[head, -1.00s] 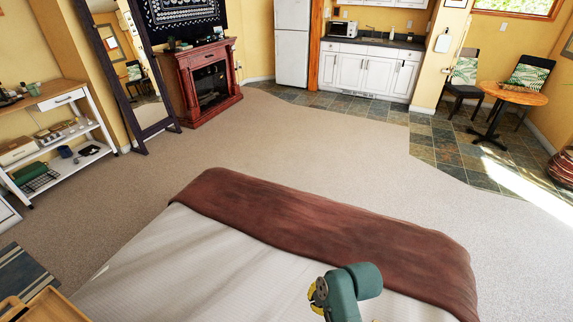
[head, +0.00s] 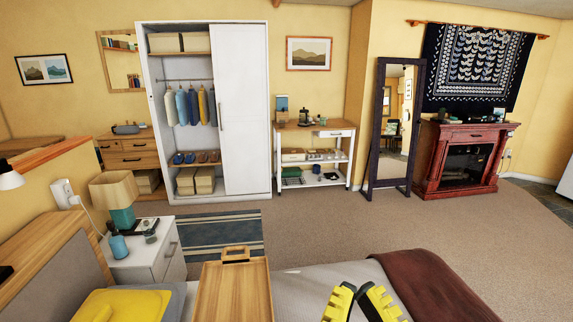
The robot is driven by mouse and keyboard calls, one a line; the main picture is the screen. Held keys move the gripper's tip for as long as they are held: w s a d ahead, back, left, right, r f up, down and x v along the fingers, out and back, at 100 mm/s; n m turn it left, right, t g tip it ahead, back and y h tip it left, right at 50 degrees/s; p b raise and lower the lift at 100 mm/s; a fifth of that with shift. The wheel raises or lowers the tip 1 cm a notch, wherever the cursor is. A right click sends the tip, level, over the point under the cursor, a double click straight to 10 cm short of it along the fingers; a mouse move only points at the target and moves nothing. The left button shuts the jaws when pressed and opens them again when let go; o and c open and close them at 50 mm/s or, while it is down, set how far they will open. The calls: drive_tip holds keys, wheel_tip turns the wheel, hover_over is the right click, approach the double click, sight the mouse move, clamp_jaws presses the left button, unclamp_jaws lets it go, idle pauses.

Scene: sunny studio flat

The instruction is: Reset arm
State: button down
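My gripper (head: 359,289) shows at the bottom edge of the head view, in front of the bed. Its two yellow-and-black fingers point up and lean toward each other, with a narrow gap between the tips. Nothing shows between them. The rest of the gripper and my arm are cut off below the picture.
The bed (head: 305,284) has a brown throw (head: 425,283) on its right part. A wooden tray (head: 232,290) and a yellow pillow (head: 125,305) lie to the left. A white nightstand (head: 150,255) with a lamp (head: 115,195) stands beyond. Carpet (head: 330,225) lies open before the wardrobe (head: 243,110) and mirror (head: 390,125).

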wheel_tip(320, 180, up, 30)
drive_tip(key=p, duration=2.8)
drive_tip(key=shift+r, duration=0.25)
drive_tip(key=shift+w, duration=0.1)
